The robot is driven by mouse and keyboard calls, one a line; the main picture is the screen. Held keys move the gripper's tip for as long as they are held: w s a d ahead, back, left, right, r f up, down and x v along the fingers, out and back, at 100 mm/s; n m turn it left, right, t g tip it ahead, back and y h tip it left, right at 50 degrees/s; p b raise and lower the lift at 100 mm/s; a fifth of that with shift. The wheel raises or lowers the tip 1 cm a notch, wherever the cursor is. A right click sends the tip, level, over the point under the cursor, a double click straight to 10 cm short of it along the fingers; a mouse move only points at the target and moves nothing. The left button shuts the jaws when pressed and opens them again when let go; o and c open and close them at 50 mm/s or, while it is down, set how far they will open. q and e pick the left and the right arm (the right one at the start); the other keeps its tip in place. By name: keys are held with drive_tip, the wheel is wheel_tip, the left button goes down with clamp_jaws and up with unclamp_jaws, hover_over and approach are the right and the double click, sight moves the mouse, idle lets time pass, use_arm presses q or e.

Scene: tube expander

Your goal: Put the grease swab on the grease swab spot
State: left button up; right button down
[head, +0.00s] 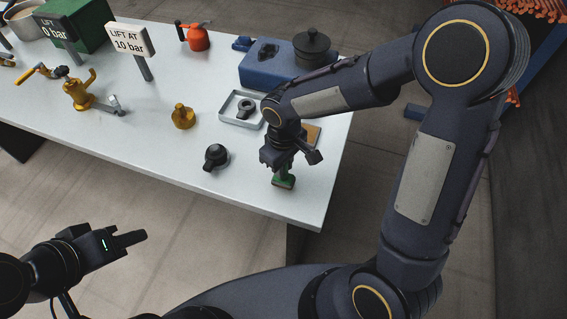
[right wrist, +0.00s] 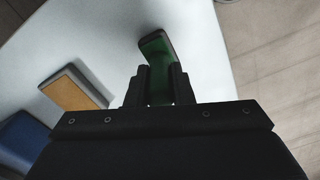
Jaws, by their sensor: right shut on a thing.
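A green piece (head: 285,181), which I take to be the grease swab, is in my right gripper (head: 281,165) near the table's right front edge. In the right wrist view the green piece (right wrist: 156,48) sticks out past the two fingers of my right gripper (right wrist: 158,85), which are shut on it. I cannot tell whether its lower end touches the table. A tan pad with a grey rim (right wrist: 73,90) lies beside it, perhaps the swab spot; in the head view my arm partly hides the pad (head: 313,134). My left gripper (head: 142,237) is off the table at the lower left, away from everything.
A grey tray with a dark ring part (head: 243,107), a black knob (head: 215,156) and a brass weight (head: 183,116) stand nearby. A blue block (head: 262,70) with a black pot (head: 312,48) is behind. The white table (head: 250,190) is bare along its front edge.

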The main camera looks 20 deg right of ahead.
drive_tip(key=shift+f, duration=0.2)
drive_tip(key=c, duration=1.3)
unclamp_jaws()
drive_tip(key=shift+r, duration=0.1)
